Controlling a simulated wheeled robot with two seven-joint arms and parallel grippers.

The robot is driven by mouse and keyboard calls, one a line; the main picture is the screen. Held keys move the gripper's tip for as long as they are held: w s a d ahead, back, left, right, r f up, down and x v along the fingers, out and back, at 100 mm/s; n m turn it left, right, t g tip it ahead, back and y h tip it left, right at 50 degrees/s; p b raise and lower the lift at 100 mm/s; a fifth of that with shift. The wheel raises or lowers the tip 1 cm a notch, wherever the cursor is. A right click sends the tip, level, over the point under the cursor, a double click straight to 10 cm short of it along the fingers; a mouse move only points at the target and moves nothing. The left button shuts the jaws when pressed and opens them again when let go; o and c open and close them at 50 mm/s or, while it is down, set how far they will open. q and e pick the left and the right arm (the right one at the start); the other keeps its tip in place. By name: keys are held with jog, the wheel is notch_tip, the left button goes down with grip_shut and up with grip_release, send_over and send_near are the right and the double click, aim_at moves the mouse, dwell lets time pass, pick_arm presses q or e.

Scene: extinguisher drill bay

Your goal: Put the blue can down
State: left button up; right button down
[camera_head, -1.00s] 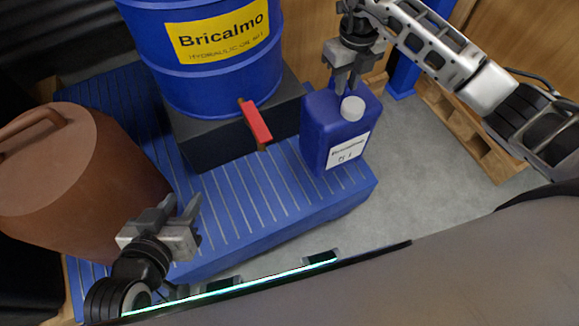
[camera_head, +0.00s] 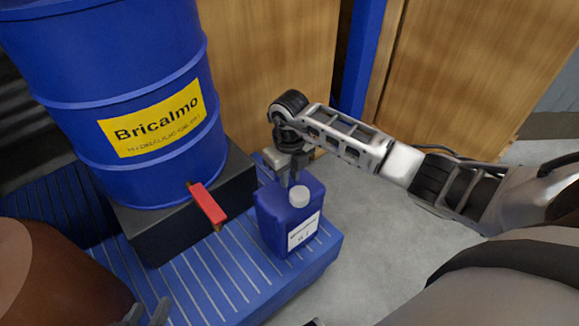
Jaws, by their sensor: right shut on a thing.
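The blue can (camera_head: 272,222) has a white cap and a white label. It stands upright at the right end of the blue ribbed pallet (camera_head: 226,288), and its base looks to be on or very close to the slats. My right gripper (camera_head: 290,178) is above the can, shut on its top handle. The grip itself is partly hidden behind the can's top. My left gripper (camera_head: 148,312) is at the bottom edge, near the brown container, cut off by the frame. Its two finger tips show apart, with nothing seen between them.
A large blue drum (camera_head: 110,80) with a yellow label stands on a black block (camera_head: 160,240). Its red tap handle (camera_head: 208,206) sticks out left of the can. A brown container (camera_head: 50,280) fills the lower left. Grey floor (camera_head: 365,235) is open to the right.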

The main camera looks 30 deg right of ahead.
pick_arm(q)
jog(key=shift+w+d, duration=0.15)
jog(key=shift+w, duration=0.05)
pick_arm(e)
jog(key=shift+w+f, duration=0.1)
jog(key=shift+w, duration=0.05)
pick_arm(q)
jog(key=shift+f, duration=0.1)
pick_arm(e)
jog(key=shift+f, duration=0.1)
jog(key=c, duration=1.3)
grip_release()
jog(key=shift+f, duration=0.2)
jog(key=shift+r, duration=0.1)
pick_arm(q)
jog(key=shift+t, duration=0.5)
jog(key=r, duration=0.1)
jog(key=r+p, duration=0.1)
jog(key=a+r+p, duration=0.1)
jog(key=r, duration=0.1)
jog(key=shift+s+r, duration=0.1)
jog(key=shift+s, duration=0.2)
pick_arm(e)
notch_tip(320, 180, up, 12)
